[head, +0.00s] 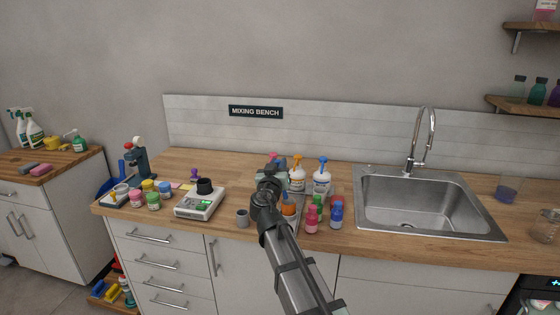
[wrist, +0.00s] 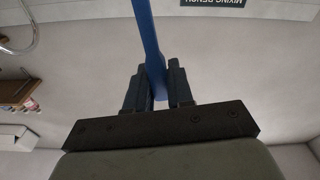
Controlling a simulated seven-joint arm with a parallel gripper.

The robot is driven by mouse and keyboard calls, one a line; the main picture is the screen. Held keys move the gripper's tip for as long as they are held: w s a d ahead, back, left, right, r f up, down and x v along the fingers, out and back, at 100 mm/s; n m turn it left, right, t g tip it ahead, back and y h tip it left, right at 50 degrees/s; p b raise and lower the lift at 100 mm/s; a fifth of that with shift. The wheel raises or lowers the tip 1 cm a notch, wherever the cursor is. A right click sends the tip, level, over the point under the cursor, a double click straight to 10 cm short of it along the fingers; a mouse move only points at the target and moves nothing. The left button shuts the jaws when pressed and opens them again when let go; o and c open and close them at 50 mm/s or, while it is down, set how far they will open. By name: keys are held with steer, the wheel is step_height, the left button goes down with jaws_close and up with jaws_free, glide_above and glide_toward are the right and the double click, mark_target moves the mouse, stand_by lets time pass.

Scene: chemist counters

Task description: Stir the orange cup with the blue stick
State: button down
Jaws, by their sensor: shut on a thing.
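My gripper (head: 270,172) is above the back of the wooden counter in the head view, partly hidden by my own wrist. In the wrist view my gripper (wrist: 155,82) is shut on the blue stick (wrist: 148,40), which runs between the dark fingers and out of the top of the picture. A small orange container (head: 289,208), which looks like the orange cup, stands on the counter just right of my arm. The arm covers part of it, and its inside cannot be seen.
Pink (head: 311,219) and blue (head: 336,215) bottles stand right of the orange container. A grey cup (head: 242,218) and a scale (head: 196,205) are on the left. A steel sink (head: 430,207) is at the right.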

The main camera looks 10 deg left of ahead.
steer(key=shift+w+d+f, duration=0.1)
steer(key=shift+d+f, duration=0.1)
steer(key=shift+f, duration=0.85)
steer(key=shift+w+d+f, duration=0.15)
steer(key=shift+f, duration=0.85)
steer(key=shift+w+d+f, duration=0.1)
steer(key=shift+d+f, duration=0.1)
steer(key=shift+f, duration=0.85)
steer(key=shift+s, duration=0.2)
